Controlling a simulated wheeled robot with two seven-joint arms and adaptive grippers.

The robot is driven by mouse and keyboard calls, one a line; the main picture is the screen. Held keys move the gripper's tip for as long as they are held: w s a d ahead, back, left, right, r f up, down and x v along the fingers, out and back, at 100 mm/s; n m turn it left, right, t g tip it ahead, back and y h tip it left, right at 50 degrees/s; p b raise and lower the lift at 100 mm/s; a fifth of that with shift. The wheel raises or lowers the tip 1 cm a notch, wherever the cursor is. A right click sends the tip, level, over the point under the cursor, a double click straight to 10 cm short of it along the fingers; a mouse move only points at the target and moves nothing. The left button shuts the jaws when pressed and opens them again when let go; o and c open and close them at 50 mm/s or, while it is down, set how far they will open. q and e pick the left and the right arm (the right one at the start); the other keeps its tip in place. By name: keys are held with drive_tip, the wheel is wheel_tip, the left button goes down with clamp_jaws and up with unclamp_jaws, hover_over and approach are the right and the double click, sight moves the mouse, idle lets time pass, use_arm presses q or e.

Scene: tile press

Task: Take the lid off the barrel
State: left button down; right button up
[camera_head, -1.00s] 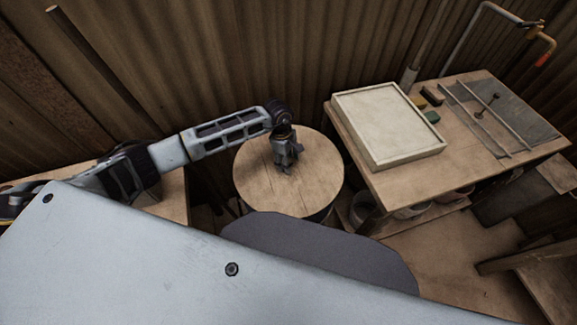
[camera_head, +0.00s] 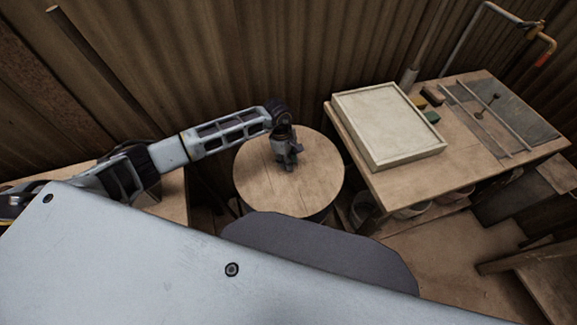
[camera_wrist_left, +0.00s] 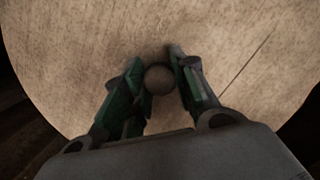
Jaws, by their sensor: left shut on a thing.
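The round wooden lid (camera_head: 310,185) lies on top of the dark barrel (camera_head: 322,215), whose side shows only as a strip below the lid. The lid fills most of the left wrist view (camera_wrist_left: 250,40), with a round knob (camera_wrist_left: 158,79) near its middle. My left gripper (camera_head: 288,166) is over the middle of the lid, pointing down. In the left wrist view its fingers (camera_wrist_left: 158,82) stand on both sides of the knob and are shut on it. I cannot tell any gap between lid and barrel. My right gripper is not in view.
A wooden table (camera_head: 480,160) on the right carries a pale framed tray (camera_head: 388,125), small blocks and metal rails. Several buckets (camera_head: 415,211) stand under it. A corrugated wall (camera_head: 250,60) is close behind the barrel. Another wooden surface (camera_head: 172,198) is at left.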

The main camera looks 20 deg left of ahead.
use_arm(q)
drive_tip(key=shift+r, duration=0.15)
drive_tip(key=shift+w+r, duration=0.1)
drive_tip(key=shift+r, duration=0.35)
wheel_tip(320, 180, up, 7)
drive_tip(key=shift+r, duration=0.95)
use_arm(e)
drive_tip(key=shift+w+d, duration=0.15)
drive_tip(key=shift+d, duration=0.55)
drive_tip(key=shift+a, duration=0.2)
